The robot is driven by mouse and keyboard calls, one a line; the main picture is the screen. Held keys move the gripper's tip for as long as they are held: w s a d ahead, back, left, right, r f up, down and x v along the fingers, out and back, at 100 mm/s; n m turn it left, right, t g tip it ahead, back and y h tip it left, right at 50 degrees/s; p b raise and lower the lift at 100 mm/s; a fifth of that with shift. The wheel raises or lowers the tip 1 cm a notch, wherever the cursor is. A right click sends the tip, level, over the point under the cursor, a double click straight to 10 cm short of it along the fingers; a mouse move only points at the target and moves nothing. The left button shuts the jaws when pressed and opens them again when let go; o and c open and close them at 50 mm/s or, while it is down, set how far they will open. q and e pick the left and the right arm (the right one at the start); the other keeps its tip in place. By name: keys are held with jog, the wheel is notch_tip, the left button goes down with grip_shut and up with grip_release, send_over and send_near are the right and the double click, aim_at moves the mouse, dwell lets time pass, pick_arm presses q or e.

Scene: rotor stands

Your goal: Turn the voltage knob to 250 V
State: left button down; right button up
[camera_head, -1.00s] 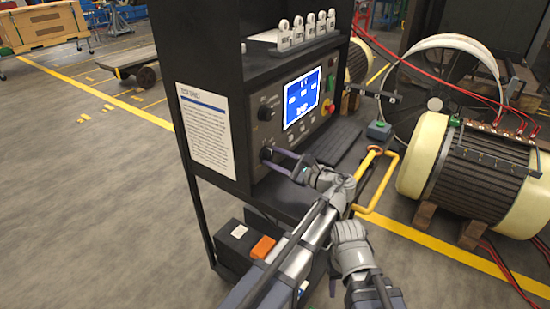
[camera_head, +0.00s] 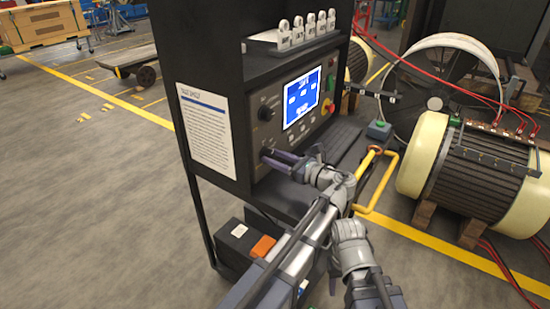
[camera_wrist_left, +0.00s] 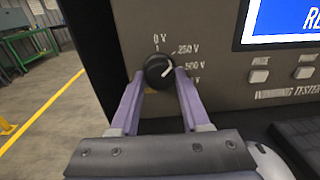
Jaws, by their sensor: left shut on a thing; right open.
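The voltage knob (camera_wrist_left: 158,70) is round and black with a white pointer mark, set in the grey tester panel (camera_wrist_left: 225,95). In the wrist view its mark points up and to the right, toward the 250 V (camera_wrist_left: 187,49) and 500 V (camera_wrist_left: 195,66) labels; I cannot tell exactly which. 0 V is above it, and a lower label is partly hidden by a finger. My left gripper (camera_wrist_left: 160,76) is shut on the knob, one purple finger on each side. It also shows in the head view (camera_head: 268,156). My right gripper (camera_head: 349,238) is low in the middle, away from the panel; its fingers are hard to make out.
A second dark knob (camera_head: 265,113) sits higher on the panel. A lit blue screen (camera_head: 302,97), a red button (camera_head: 331,106) and a keyboard shelf (camera_head: 335,143) are to its right. A yellow-ended motor (camera_head: 475,170) stands at right. Open floor lies left.

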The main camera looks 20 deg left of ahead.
dwell(0.4)
pick_arm(q)
jog(key=shift+c, duration=1.9)
grip_release()
pick_arm(e)
jog(key=shift+d, duration=0.1)
